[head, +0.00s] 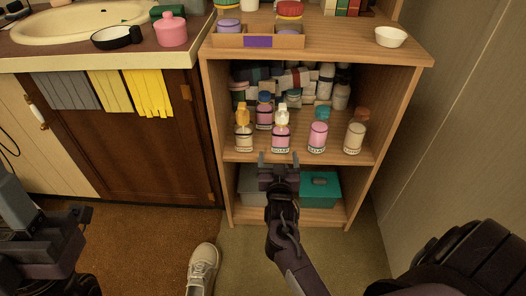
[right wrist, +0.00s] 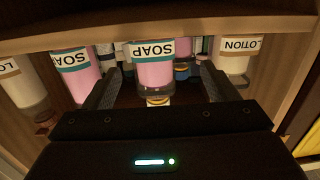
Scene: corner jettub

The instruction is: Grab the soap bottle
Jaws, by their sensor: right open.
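A pink soap bottle (head: 281,139) with a pale pump top stands upright at the front of the cabinet's middle shelf. In the right wrist view the soap bottle (right wrist: 155,72) appears upside down, between the spread fingers with gaps on both sides. My right gripper (head: 278,158) is open and empty, in front of the shelf edge and just below this bottle in the head view. A second pink soap bottle (head: 318,138) stands to its right. My left gripper (head: 70,215) is at the lower left, partly dark; its jaws are unclear.
Lotion bottles flank the soap bottles, one at left (head: 243,138) and one at right (head: 354,139). A teal box (head: 321,188) sits on the bottom shelf. The wooden cabinet (head: 216,110) has side walls. A shoe (head: 203,262) lies on the floor.

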